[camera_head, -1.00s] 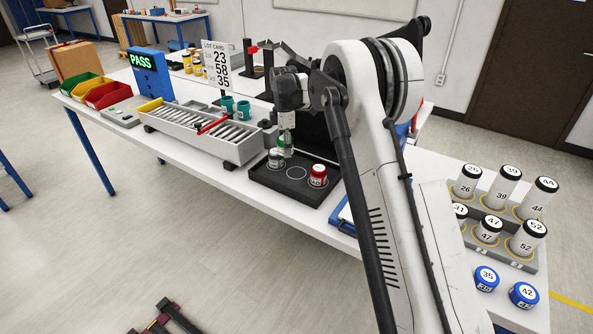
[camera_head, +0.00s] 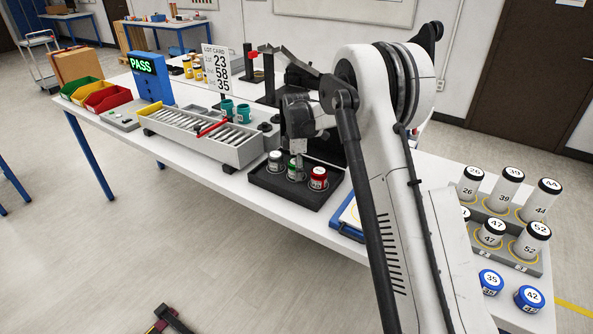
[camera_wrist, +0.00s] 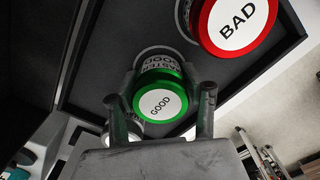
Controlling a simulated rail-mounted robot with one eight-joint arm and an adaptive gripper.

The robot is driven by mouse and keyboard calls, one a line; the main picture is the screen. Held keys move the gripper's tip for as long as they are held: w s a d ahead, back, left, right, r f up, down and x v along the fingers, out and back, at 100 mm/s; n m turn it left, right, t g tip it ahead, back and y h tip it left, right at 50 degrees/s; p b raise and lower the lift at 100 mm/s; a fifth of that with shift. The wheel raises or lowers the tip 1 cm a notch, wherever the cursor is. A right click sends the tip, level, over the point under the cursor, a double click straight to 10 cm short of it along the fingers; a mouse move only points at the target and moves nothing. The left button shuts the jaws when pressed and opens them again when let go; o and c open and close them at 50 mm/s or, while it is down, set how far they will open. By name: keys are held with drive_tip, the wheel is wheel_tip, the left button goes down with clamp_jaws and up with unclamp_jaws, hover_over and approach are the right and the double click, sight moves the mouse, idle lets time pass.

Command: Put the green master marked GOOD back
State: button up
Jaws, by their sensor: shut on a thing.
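The green master (camera_head: 293,172), capped green and marked GOOD in the wrist view (camera_wrist: 160,103), is in the middle of the black tray (camera_head: 265,184). My gripper (camera_head: 297,157) is above it; in the wrist view my gripper's fingers (camera_wrist: 162,94) are shut on either side of the green cap. The master is at the middle ring, part of which shows around its base. I cannot tell whether it rests fully on the tray floor.
The red BAD master (camera_head: 318,178) stands close on the right, also in the wrist view (camera_wrist: 236,24). A grey-white master (camera_head: 275,161) stands close on the left. The tray's raised black lid is behind. A grey roller conveyor (camera_head: 205,134) lies to the left.

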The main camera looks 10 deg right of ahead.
drive_tip(key=shift+f, duration=0.15)
drive_tip(key=o, duration=1.5)
